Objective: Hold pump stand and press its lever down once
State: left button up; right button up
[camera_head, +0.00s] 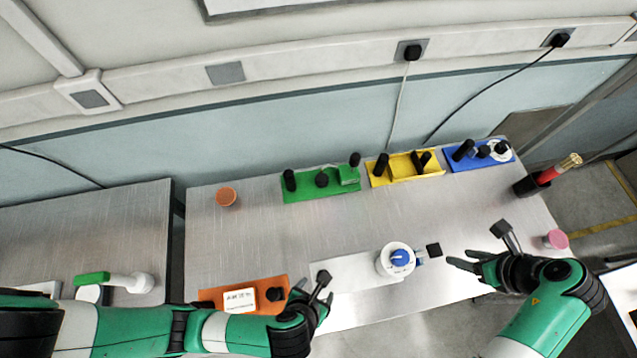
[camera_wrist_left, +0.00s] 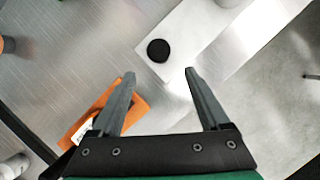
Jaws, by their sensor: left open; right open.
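The pump stand has a pale flat plate (camera_head: 345,272) near the table's front edge. At its right end is a white round body with a blue top (camera_head: 399,258) and a lever with a black end (camera_head: 433,250) pointing right. In the left wrist view the plate (camera_wrist_left: 190,40) carries a black round knob (camera_wrist_left: 158,50). My left gripper (camera_head: 311,282) is open at the plate's left end; its fingers (camera_wrist_left: 160,75) are apart with nothing between the tips. My right gripper (camera_head: 478,246) is open and empty, right of the lever and apart from it.
An orange tray (camera_head: 205,296) with a white labelled block lies left of the plate, partly behind my left arm. Green (camera_head: 310,192), yellow (camera_head: 400,167) and blue (camera_head: 480,155) trays stand along the back. A pink round piece (camera_head: 556,239) sits at the right edge. The table's middle is clear.

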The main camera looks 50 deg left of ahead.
pick_arm(q)
jog(key=x, duration=1)
jog(key=shift+w+f, duration=0.1)
jog(key=shift+f, duration=0.05)
grip_shut()
dwell(0.4)
